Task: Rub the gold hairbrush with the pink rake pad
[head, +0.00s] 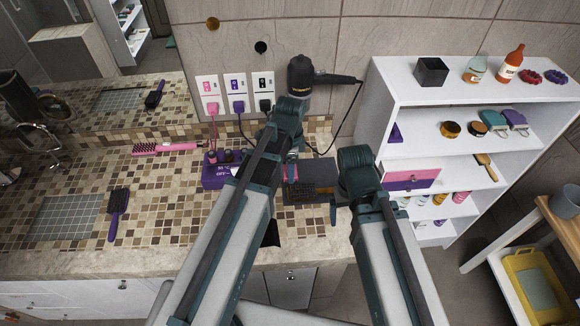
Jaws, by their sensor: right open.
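A gold-brown hairbrush (486,166) lies on a middle shelf of the white rack at the right. A long pink tool (166,148) with a toothed head lies on the tiled counter at the left. A small pink patch (293,169) shows between my arms, partly hidden. I cannot tell which pink thing is the rake pad. My right gripper (335,212) hangs below its arm near the counter's front edge, small and partly covered. It is open, well left of the gold hairbrush. My left gripper is hidden behind its own arm.
A purple-black hairbrush (118,213) lies on the counter beside a grey mat (66,218). A purple organiser (214,178) stands near my left arm. A dark hair dryer (300,76) hangs on the wall with its cord. The white rack (380,85) holds bottles and boxes.

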